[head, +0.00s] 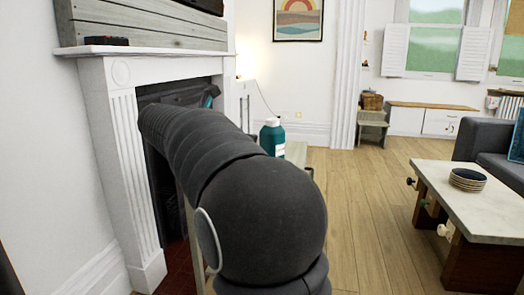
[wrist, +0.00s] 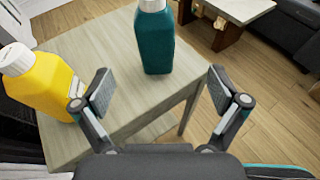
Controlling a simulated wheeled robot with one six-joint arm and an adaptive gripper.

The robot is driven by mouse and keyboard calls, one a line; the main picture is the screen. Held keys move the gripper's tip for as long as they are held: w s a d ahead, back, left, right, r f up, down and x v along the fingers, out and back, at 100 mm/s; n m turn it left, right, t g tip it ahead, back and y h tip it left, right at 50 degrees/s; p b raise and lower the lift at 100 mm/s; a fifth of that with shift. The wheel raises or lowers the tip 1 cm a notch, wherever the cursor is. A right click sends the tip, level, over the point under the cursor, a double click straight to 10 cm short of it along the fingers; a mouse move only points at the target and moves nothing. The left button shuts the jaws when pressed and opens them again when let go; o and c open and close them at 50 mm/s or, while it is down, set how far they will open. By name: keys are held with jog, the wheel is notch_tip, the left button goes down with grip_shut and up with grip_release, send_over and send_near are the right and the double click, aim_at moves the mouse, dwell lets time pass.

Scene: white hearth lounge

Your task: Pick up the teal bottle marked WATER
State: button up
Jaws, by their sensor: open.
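A teal bottle (wrist: 155,45) with a white cap stands upright on a small wooden table (wrist: 100,48) in the wrist view. No WATER marking is readable on the side I see. In the head view the teal bottle (head: 272,138) shows just beyond my dark arm, which hides most of the table. My gripper (wrist: 158,88) is open and empty in the wrist view. Its two fingers are spread wide, with the teal bottle ahead of the gap between them and apart from both. In the head view my gripper is hidden behind the arm, apart from perhaps a small part.
A yellow bottle (wrist: 40,82) with a white cap stands on the same table, close to my left finger. A white fireplace (head: 127,150) is at the left. A coffee table (head: 480,190) with stacked plates (head: 468,180) stands right. Wooden floor (head: 375,215) between is clear.

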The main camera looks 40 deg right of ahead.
aim_at(265, 138)
jog(key=b+x, duration=0.1)
jog(key=x, duration=0.7)
jog(key=shift+d, duration=0.2)
jog(key=shift+w+b+x, duration=0.2)
jog(key=shift+b+x, duration=0.05)
jog(key=shift+x, duration=0.9)
jog(key=shift+w+b+x, duration=0.25)
jog(key=shift+x, duration=0.9)
jog(key=shift+d, duration=0.4)
jog(key=c, duration=1.6)
